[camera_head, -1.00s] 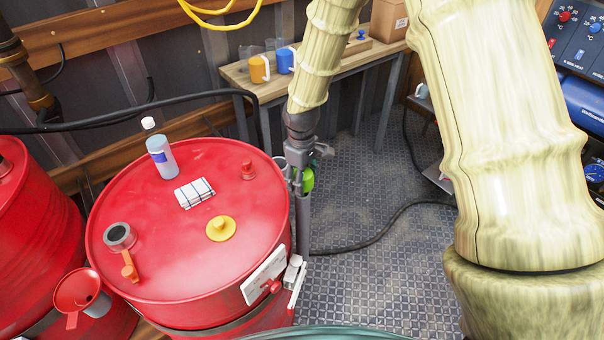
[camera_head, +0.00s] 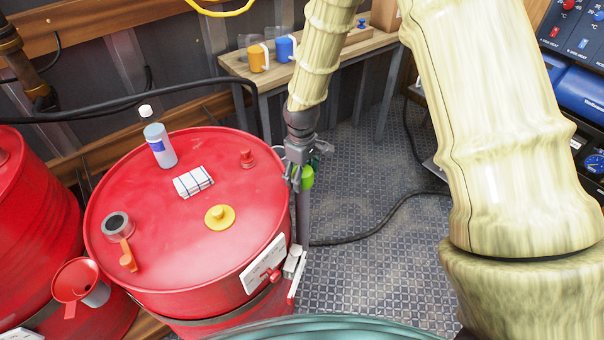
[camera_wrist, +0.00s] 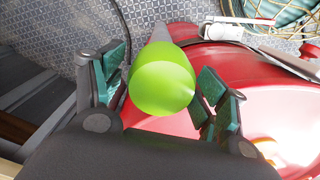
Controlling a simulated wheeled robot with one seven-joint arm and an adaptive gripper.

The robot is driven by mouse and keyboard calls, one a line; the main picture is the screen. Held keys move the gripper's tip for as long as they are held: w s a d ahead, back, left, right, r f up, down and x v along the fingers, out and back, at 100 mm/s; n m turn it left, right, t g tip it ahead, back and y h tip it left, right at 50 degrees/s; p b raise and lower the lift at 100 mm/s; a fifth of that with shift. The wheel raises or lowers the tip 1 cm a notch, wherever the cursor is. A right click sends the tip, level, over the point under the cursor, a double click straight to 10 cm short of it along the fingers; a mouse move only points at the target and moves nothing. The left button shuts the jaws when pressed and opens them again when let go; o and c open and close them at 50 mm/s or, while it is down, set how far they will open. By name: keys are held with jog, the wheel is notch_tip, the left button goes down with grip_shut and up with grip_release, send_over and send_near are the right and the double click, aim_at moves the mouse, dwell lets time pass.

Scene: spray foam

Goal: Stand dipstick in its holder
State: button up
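The dipstick's green knob (camera_wrist: 163,80) is round and lies between the two fingers of my gripper (camera_wrist: 164,88) in the wrist view. The finger pads sit close on both sides of it; whether they press on it is unclear. In the head view the green knob (camera_head: 307,177) shows just under my gripper (camera_head: 303,168). Below the knob a grey upright shaft (camera_head: 303,215) runs down beside the right side of the red drum. I cannot tell whether this shaft is the dipstick's rod or a holder tube. Its lower end is hidden behind a white-and-grey clamp.
The red drum (camera_head: 150,255) carries a bottle (camera_head: 160,147), a folded cloth (camera_head: 193,181), a yellow cap (camera_head: 219,217) and a red cap (camera_head: 247,158). The white-and-grey clamp (camera_head: 294,267) is on its side. A bench (camera_head: 335,55) stands behind; a cable crosses the open metal floor.

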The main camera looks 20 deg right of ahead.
jog(key=shift+a+r, duration=0.1)
jog(key=shift+r, duration=0.05)
notch_tip(320, 180, up, 12)
dwell(0.8)
dwell(0.4)
